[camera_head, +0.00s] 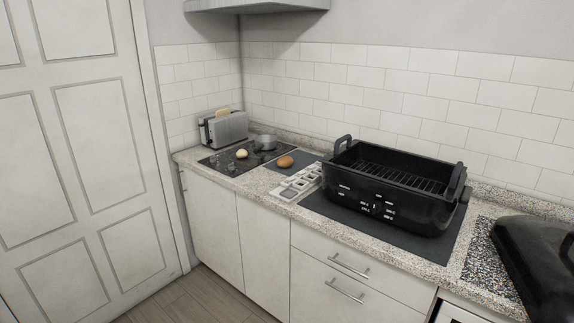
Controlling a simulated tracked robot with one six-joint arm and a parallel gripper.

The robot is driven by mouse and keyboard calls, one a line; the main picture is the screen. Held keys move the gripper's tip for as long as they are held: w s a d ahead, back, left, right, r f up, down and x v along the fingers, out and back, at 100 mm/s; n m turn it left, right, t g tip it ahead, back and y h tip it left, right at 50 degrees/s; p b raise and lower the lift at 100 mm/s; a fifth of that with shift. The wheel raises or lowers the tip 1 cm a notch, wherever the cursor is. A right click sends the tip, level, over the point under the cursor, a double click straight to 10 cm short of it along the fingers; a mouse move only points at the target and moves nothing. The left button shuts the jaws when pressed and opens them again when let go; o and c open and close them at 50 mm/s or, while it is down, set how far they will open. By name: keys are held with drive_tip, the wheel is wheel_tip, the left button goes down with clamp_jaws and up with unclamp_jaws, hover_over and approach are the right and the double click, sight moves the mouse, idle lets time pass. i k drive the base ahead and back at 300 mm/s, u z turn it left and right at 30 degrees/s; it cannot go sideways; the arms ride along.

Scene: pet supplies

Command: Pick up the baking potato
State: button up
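A brown, rounded object that looks like the baking potato (285,161) lies on a dark grey mat (309,158) on the counter. It sits in the middle of the view, left of a large black roaster. A paler, smaller round item (242,154) lies on the black hob to its left; I cannot tell what it is. My gripper is not in view, so its distance from the potato and its state do not show.
A toaster (226,128) and a small grey pot (265,142) stand behind. A pale compartment tray (297,184) lies in front of the potato. The tall black roaster (392,190) blocks the right side. A dark bulky shape (540,265) fills the lower right.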

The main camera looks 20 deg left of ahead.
sight(286, 161)
drive_tip(key=u, duration=2)
drive_tip(key=i, duration=2.95)
